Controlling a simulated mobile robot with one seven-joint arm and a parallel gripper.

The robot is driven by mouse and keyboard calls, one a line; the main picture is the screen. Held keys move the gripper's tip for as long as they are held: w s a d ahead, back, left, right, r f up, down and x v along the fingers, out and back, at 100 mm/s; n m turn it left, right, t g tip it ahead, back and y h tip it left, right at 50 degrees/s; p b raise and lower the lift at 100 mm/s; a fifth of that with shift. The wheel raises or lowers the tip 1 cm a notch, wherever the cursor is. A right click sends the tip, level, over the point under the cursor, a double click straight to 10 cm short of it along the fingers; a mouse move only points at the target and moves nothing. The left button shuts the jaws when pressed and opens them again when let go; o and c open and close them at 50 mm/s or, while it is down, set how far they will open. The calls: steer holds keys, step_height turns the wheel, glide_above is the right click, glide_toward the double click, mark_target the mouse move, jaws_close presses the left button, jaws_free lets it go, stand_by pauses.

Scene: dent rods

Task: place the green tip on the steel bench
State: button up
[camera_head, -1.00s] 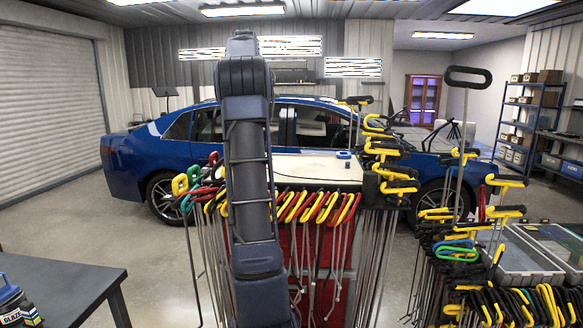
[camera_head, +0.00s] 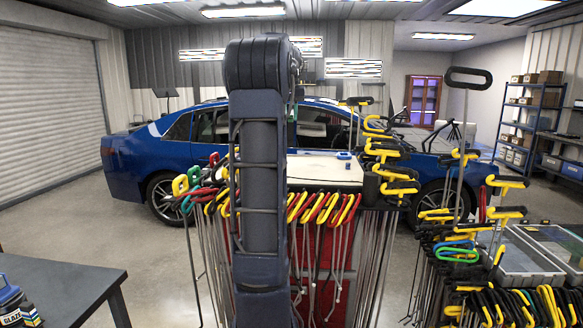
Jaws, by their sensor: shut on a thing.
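I cannot make out a green tip in this view. A dark grey bench (camera_head: 62,283), which looks like the steel bench, stands at the lower left; most of its visible top is bare. My arm (camera_head: 258,165) rises upright through the middle of the view, and its far end bends away at the top. A small dark part of the wrist shows at its right edge. The jaws are hidden behind my arm, so I cannot see what is in them.
A cart with a pale top (camera_head: 318,170) stands behind my arm, with many yellow- and red-handled rods hanging along it. A small blue ring (camera_head: 344,155) lies on it. A second rod rack (camera_head: 455,255) is at right. Open floor (camera_head: 155,255) lies between bench and cart.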

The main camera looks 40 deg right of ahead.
mark_target(291, 170)
step_height(291, 170, down, 20)
steer(key=shift+r, duration=0.1)
stand_by(0.5)
steer(key=o, duration=0.9)
steer(key=v, duration=1.1)
steer(key=shift+r, duration=0.1)
steer(key=shift+s+a+r, duration=0.1)
steer(key=shift+r, duration=0.3)
steer(key=shift+c, duration=0.4)
